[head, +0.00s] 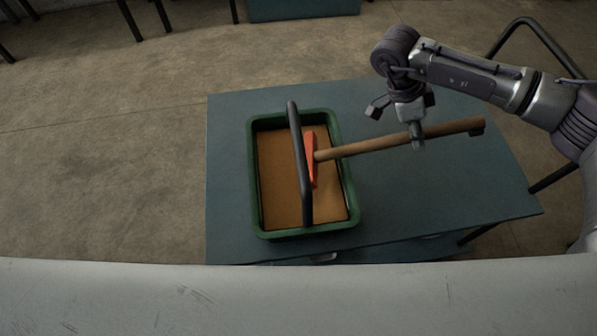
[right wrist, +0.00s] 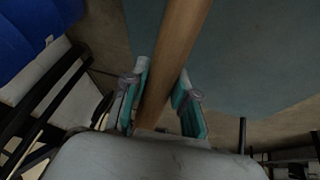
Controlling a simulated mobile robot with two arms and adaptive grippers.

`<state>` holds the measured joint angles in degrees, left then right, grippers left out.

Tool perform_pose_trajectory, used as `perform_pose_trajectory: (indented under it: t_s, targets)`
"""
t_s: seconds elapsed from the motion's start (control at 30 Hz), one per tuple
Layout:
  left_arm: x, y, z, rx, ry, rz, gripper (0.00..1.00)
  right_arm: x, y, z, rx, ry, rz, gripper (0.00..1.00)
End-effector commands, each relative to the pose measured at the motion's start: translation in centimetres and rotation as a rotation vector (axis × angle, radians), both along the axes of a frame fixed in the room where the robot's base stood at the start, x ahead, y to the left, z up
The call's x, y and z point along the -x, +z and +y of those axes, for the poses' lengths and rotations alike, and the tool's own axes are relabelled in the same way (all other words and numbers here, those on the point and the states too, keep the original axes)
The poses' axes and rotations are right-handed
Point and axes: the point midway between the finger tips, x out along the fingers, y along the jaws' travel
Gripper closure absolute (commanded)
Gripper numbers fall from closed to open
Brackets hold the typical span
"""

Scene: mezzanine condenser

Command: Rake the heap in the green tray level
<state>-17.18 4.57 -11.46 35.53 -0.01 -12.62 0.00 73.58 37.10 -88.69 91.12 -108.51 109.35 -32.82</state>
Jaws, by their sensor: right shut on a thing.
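The green tray (head: 254,178) lies on the table and holds brown loose material (head: 278,185). Its surface looks fairly even from above; its height is hard to tell. A rake with an orange head (head: 312,172) and a wooden handle (head: 362,146) reaches over the tray's right rim. Its head is inside the tray's outline, just right of the tray's dark bar; whether it touches the material is unclear. My right gripper (head: 417,138) is shut on the wooden handle, right of the tray. In the right wrist view the handle (right wrist: 175,55) runs between the fingers. My left gripper is out of view.
A dark bar (head: 299,150) arches lengthwise over the tray's middle, close to the rake head. The blue-grey table (head: 430,195) is clear around the tray. Dark metal legs (head: 130,20) and another blue-grey surface (head: 300,8) stand at the back.

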Motion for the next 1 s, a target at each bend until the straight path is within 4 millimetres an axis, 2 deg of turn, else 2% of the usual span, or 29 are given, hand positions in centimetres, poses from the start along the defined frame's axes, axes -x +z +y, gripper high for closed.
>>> perform_pose_trajectory:
  t_s: [0.47, 1.0]
  targets:
    - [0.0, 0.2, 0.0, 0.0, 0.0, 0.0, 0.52, -0.1, 0.3, -0.1, -0.001, -0.001, -0.001, 1.0]
    - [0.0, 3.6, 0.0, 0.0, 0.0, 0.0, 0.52, 0.0, 5.7, -0.1, -0.001, -0.001, -0.001, 1.0]
